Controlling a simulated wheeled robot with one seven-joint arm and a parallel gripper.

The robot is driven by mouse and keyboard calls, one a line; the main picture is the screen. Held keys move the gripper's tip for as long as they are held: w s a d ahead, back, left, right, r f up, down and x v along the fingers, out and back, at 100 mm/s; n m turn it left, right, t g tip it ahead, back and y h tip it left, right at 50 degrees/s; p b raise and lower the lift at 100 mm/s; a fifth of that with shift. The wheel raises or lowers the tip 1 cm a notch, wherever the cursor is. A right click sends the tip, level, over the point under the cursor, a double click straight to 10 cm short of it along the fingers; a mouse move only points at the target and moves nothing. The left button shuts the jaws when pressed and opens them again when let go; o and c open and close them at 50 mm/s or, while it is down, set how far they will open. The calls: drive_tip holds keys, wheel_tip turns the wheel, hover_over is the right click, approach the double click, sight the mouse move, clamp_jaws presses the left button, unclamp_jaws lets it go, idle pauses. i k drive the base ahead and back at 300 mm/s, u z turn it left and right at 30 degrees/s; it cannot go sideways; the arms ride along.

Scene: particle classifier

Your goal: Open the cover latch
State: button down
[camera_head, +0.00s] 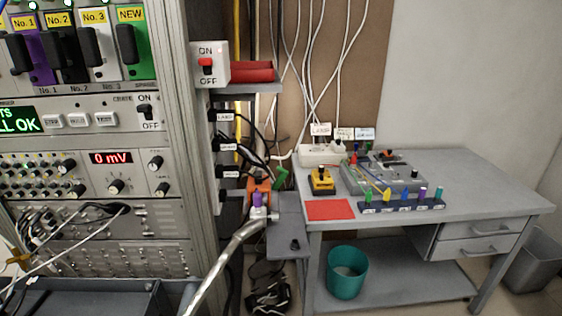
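I cannot make out for sure which part is the cover latch. A grey metal device (352,182) with small coloured parts sits on the bench, and I cannot tell whether its cover is open or shut. A small orange fitting (260,186) with a green lever (281,178) and a purple part (257,200) is at the end of a silver bent tube (226,258) beside the rack. My gripper is not in view, so its state and its place relative to these things do not show.
A tall instrument rack (180,100) fills the left side. A grey bench (480,190) holds a yellow box (321,181), a red mat (329,209) and a dark holder (395,207). A teal bin (346,272) stands below. Cables hang behind. The bench's right part is clear.

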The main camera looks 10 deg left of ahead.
sight(285, 173)
drive_tip(key=i, duration=0.95)
